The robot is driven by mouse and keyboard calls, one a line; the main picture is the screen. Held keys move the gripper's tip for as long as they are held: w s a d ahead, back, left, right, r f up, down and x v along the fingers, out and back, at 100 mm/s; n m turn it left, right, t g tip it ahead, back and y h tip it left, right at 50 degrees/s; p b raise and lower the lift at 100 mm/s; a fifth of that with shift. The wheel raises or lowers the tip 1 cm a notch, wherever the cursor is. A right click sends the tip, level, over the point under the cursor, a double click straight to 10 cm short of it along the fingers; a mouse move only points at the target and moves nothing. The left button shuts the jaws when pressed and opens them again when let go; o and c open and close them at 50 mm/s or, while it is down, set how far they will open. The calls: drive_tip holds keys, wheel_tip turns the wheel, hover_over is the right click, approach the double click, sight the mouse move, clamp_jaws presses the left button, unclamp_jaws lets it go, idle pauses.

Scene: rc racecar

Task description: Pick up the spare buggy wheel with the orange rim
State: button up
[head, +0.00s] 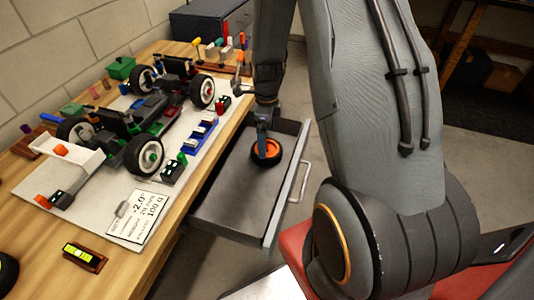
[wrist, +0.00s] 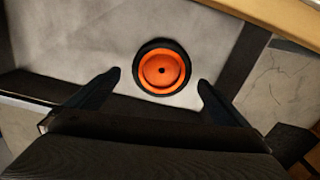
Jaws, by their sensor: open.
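The spare wheel with the orange rim (head: 266,151) lies flat in the open drawer (head: 228,207), near its far end. Its black tyre and orange rim show fully in the wrist view (wrist: 161,69). My gripper (head: 264,128) is above the wheel in the head view and partly covers its top edge. In the wrist view my gripper (wrist: 158,80) is open, with one finger to the left and one to the right of the wheel. Both fingers look apart from the tyre. The exact height above the wheel is hard to tell.
The workbench (head: 123,270) is left of the drawer, carrying a buggy chassis (head: 120,122) with white-rimmed wheels on a white board. The rest of the drawer floor looks empty.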

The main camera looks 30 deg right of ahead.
drive_tip(key=shift+d+f+p, duration=0.15)
drive_tip(key=shift+f+p, duration=0.5)
drive_tip(key=shift+f, duration=2.75)
drive_tip(key=c, duration=0.9)
